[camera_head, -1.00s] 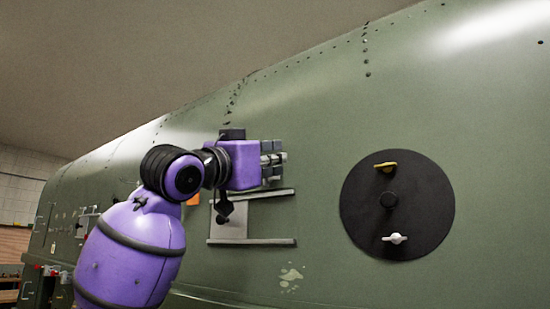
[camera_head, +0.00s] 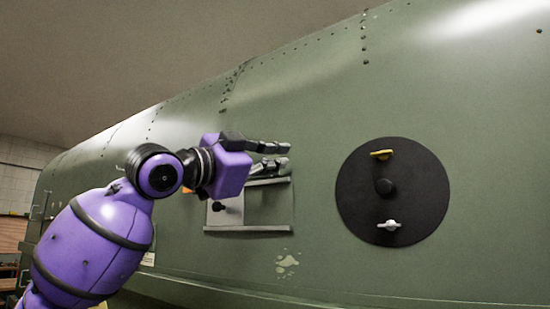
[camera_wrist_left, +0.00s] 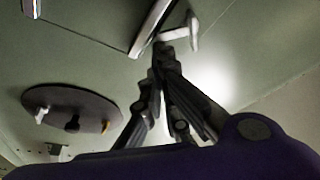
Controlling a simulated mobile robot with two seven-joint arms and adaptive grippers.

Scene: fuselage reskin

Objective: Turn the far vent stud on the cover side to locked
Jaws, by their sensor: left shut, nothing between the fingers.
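My left gripper (camera_head: 286,154) is shut and empty, held in front of the green fuselage just above the upper rail of the vent opening. In the left wrist view its fingertips (camera_wrist_left: 166,52) are close to a pale winged stud (camera_wrist_left: 184,33) beside a rail end; whether they touch it I cannot tell. In the head view this stud is hidden behind the gripper. The round black cover (camera_head: 352,207) is to the right, with a yellow stud (camera_head: 382,154) at its top, a white winged stud (camera_head: 390,225) at its bottom and a black knob (camera_head: 384,187) between. My right gripper is out of view.
The vent's upper rail (camera_head: 268,182) lies just under my left gripper and its lower rail (camera_head: 250,228) farther down. A small black knob (camera_head: 218,207) sits at the left of the opening. The skin between rails and cover is bare.

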